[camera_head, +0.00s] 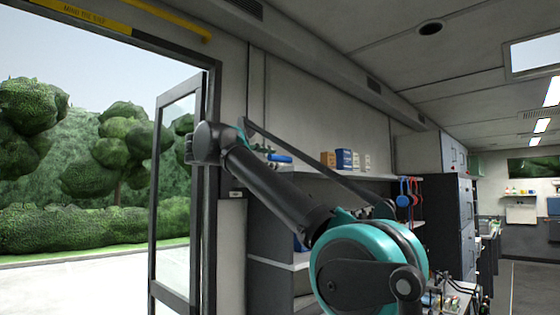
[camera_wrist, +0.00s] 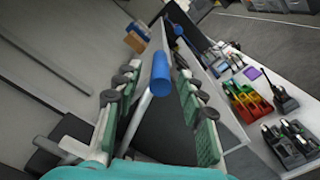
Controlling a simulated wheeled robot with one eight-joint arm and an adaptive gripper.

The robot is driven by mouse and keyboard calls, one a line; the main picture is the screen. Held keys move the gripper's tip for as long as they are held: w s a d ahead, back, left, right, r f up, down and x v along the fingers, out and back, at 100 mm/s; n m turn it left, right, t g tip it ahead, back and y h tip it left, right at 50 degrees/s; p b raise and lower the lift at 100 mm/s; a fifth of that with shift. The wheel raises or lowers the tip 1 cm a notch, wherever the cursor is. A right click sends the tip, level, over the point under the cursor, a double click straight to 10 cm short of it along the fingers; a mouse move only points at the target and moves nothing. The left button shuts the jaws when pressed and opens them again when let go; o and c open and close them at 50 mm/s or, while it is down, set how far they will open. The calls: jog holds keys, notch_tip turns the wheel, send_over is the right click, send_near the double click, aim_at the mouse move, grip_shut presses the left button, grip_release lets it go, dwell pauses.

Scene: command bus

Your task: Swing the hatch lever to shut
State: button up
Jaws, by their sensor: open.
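In the wrist view a blue cylindrical grip (camera_wrist: 161,76) sits on a pale thin rod that runs down and left; it looks like the hatch lever's handle. My gripper (camera_wrist: 154,68) is open, with one green-backed finger on each side of the blue grip. The grip lies between the fingers in the picture; I see no clear contact, and its depth is hard to judge. In the head view a small blue piece (camera_head: 280,158), likely the same grip, shows beside my arm's far end. My gripper is mostly hidden there. The lever's pivot and the hatch cannot be made out.
An open glazed door (camera_head: 211,200) stands left of my arm. Orange and blue boxes (camera_head: 344,159) sit on a shelf behind. In the wrist view, a white counter (camera_wrist: 262,140) with radios and coloured items lies at the right. Open floor (camera_head: 520,285) shows at far right.

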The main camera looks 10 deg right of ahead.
jog(key=shift+x, duration=2.05)
grip_shut()
